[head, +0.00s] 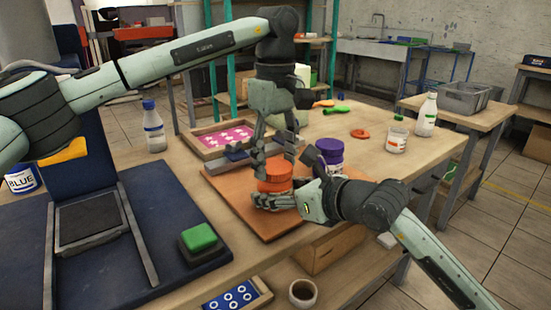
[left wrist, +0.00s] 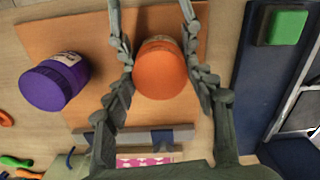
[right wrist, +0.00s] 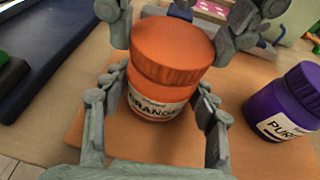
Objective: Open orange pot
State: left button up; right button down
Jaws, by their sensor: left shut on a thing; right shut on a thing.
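The orange pot (head: 275,184) stands upright on an orange-brown board (head: 234,202) near the table's front edge. Its orange lid (right wrist: 172,48) is seated on it in the right wrist view, above a white label. My left gripper (head: 275,158) comes down from above, its fingers shut on the lid from both sides; the lid (left wrist: 160,70) shows between them in the left wrist view. My right gripper (right wrist: 155,108) is shut around the pot's lower body from the front. In the head view the fingers hide part of the pot.
A purple pot (head: 330,152) stands close by on the same board, right of the orange pot. A tray with a pink star pattern (head: 226,139) lies behind. A green button (head: 199,238) is to the left. The table's right part has free room.

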pick_arm(q)
jog(key=n, duration=1.7)
jog(key=shift+n, duration=0.3)
jog(key=n, duration=0.7)
jog(key=shift+r, duration=0.1)
jog(key=n, duration=0.8)
jog(key=shift+r, duration=0.1)
jog(key=shift+r, duration=1)
